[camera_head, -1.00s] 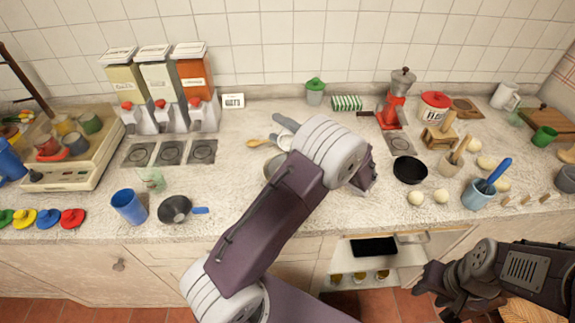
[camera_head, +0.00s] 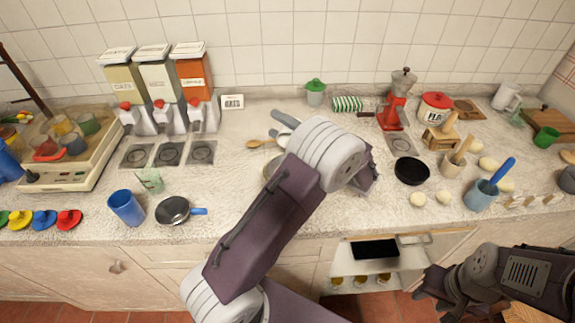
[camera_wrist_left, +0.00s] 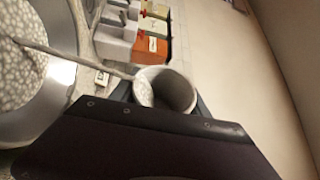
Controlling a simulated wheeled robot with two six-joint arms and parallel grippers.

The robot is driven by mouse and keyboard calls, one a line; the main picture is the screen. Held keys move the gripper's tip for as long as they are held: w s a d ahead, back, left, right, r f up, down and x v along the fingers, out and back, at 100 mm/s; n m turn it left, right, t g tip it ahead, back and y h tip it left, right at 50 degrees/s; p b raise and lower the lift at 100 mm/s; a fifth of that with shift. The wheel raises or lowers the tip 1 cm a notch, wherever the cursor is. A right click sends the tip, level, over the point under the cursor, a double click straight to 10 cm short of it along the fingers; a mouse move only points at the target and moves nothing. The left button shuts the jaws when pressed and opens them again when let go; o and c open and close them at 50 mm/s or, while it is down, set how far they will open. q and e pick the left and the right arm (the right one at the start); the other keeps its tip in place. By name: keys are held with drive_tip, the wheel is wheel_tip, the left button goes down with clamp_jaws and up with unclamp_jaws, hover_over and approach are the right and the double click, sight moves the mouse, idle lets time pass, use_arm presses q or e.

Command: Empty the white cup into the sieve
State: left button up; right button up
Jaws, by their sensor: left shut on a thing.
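My left gripper (camera_head: 284,127) is mostly hidden behind its own purple arm in the head view; only grey parts stick out past the white joint. In the left wrist view it is shut on the white cup (camera_wrist_left: 168,89), whose open mouth shows; I cannot tell what is inside. A large round metal rim with a thin rod (camera_wrist_left: 75,54) fills the left of that view, perhaps the sieve, beside the cup. In the head view a round metal vessel (camera_head: 270,165) is partly covered by my arm. My right gripper (camera_head: 428,288) is low at the right, in front of the counter.
Food dispensers (camera_head: 158,80) stand at the back left. A blue cup (camera_head: 126,207) and a dark bowl with a blue handle (camera_head: 172,211) stand at the front left.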

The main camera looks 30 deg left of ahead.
use_arm(q)
drive_tip(key=shift+s+r+n, duration=0.1)
drive_tip(key=shift+r+n, duration=0.2)
drive_tip(key=shift+n, duration=0.1)
drive_tip(key=shift+b, duration=0.6)
drive_tip(key=shift+s+d+r+n+g+y+b, duration=0.15)
drive_tip(key=shift+s+n+g+y+b, duration=0.2)
drive_tip(key=shift+n+b, duration=0.65)
drive_tip(key=shift+s+r+n+g+y+b, duration=0.15)
drive_tip(key=shift+s+n+g+y+b, duration=0.15)
drive_tip(key=shift+n+b, duration=0.7)
drive_tip(key=shift+r+b, duration=0.1)
drive_tip(key=shift+b, duration=0.65)
